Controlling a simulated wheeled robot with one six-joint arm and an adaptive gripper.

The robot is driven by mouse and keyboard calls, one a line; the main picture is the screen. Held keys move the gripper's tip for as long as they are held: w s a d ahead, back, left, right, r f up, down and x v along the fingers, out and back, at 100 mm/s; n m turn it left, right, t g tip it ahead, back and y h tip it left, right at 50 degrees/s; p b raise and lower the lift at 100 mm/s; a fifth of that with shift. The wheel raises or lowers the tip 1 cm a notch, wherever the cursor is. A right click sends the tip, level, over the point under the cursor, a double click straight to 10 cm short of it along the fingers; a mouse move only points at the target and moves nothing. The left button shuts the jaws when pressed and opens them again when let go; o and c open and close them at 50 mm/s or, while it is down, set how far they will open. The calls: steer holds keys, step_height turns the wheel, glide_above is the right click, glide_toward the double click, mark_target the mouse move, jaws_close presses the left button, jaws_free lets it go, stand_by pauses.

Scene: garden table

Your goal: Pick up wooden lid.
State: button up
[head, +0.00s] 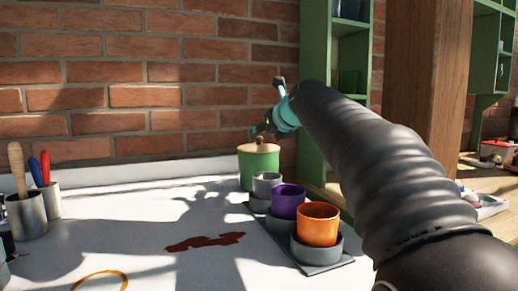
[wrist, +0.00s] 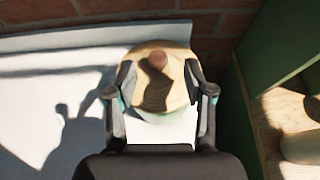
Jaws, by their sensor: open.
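The wooden lid (head: 260,147) is round and light tan with a small knob. It sits on a green pot (head: 259,168) at the back of the table, by the wall. In the wrist view the lid (wrist: 150,90) lies below my gripper (wrist: 159,78), between the two fingers. The fingers are spread to its left and right, and I cannot tell whether they touch it. In the head view my gripper (head: 262,130) is just above the lid, partly hidden by my own arm. A shadow falls across the lid.
A grey cup (head: 266,184), a purple cup (head: 287,202) and an orange cup (head: 317,225) stand in holders on a dark tray (head: 325,267) in front of the pot. Green shelving (head: 318,130) rises close on the right; the brick wall (head: 150,100) is behind. A metal utensil holder (head: 27,217) stands left.

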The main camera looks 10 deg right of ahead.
mark_target(259, 144)
steer(key=x, duration=0.5)
steer(key=shift+a+f, duration=0.1)
steer(key=shift+a, duration=0.05)
jaws_close()
